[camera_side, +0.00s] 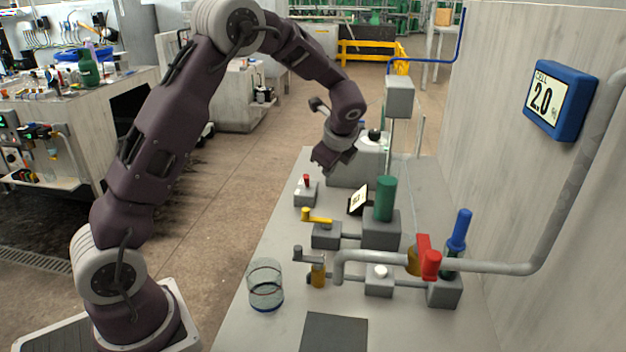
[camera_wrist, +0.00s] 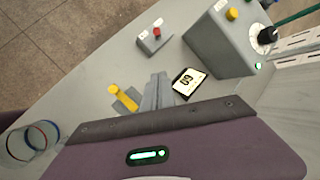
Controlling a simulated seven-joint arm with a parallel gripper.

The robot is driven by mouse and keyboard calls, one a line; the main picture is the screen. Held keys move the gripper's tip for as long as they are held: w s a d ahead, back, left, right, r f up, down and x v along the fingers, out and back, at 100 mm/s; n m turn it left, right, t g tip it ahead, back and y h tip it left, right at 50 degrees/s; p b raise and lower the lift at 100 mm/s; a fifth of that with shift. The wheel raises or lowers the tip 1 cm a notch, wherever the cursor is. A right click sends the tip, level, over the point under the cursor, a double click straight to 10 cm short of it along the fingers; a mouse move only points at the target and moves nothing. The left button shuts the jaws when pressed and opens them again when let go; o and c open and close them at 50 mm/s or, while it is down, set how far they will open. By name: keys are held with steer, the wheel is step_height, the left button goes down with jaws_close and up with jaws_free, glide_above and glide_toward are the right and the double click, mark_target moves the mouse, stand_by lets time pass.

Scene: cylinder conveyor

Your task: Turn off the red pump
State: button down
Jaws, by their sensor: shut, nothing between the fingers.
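A small grey box (camera_side: 305,197) with a red-topped switch (camera_side: 307,180) stands near the table's far left edge; the switch also shows in the wrist view (camera_wrist: 157,32). A red part (camera_side: 431,264) sits on the grey pipe at the right in the side view. Which of these belongs to the red pump, I cannot tell. My gripper (camera_side: 322,167) hangs above the table, a little above and right of the switch box in the side view. In the wrist view its fingers (camera_wrist: 158,85) are together and empty, apart from the box.
A yellow-handled valve (camera_side: 318,217), a small display (camera_side: 358,198) and a green cylinder (camera_side: 385,198) stand nearby. A glass beaker (camera_side: 265,285) is at the front left. A grey pipe (camera_side: 480,267) runs along the right. A larger grey box (camera_wrist: 222,40) stands beyond the display.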

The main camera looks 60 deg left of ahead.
mark_target(307, 181)
steer(key=shift+w+a+f+m, duration=0.35)
steer(key=shift+w+f, duration=0.1)
steer(key=shift+f, duration=0.2)
steer(key=x, duration=0.9)
steer(key=shift+a, duration=0.1)
steer(key=a, duration=0.3)
steer(key=shift+s+a, duration=0.15)
steer(key=shift+s, duration=0.15)
steer(key=shift+s+a+r, duration=0.1)
steer(key=shift+a, duration=0.3)
